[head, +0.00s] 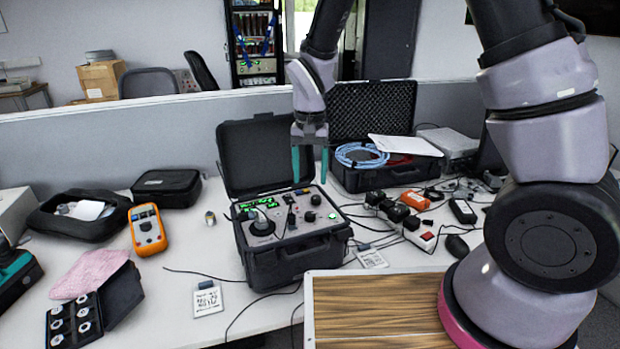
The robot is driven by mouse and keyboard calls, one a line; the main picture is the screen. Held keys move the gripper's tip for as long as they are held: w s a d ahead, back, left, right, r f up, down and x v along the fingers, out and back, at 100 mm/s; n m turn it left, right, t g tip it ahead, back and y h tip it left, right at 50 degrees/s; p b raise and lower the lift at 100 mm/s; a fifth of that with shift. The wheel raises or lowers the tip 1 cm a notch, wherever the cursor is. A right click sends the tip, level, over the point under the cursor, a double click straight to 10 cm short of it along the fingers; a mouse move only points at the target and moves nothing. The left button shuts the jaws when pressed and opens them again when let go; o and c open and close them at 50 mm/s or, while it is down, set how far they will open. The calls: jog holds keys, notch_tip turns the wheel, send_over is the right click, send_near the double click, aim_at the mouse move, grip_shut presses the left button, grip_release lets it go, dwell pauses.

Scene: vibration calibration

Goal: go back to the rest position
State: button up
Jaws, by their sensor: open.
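My gripper (310,163) points down with its two green fingers apart and nothing between them. It hangs in front of the open lid of a black case that holds a vibration calibrator (285,222). The calibrator's panel shows green lit displays, knobs and a round fitting at the left with a cable. In the picture the fingertips lie just above the panel's back right part. I cannot tell the exact height over it. My arm comes down from the top and stands at the right.
An orange multimeter (147,229), a black pouch (80,215) and a sensor box (75,321) are on the left. A larger open case (372,115) with blue cable stands behind. Power strips (400,217) and loose cables clutter the right. Bare white table (185,262) shows left of the calibrator.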

jog(key=d+r+m+t+y, duration=0.1)
jog(key=d+r, duration=0.5)
jog(key=r, duration=0.3)
jog(key=d+r+m+t+y, duration=0.1)
jog(key=d+r, duration=0.5)
jog(key=r, duration=0.2)
jog(key=s+d+r+t, duration=0.5)
jog(key=s+d+r, duration=0.6)
jog(key=s, duration=0.1)
jog(key=shift+s+m, duration=0.25)
jog(key=shift+m, duration=0.15)
jog(key=shift+w+r, duration=0.1)
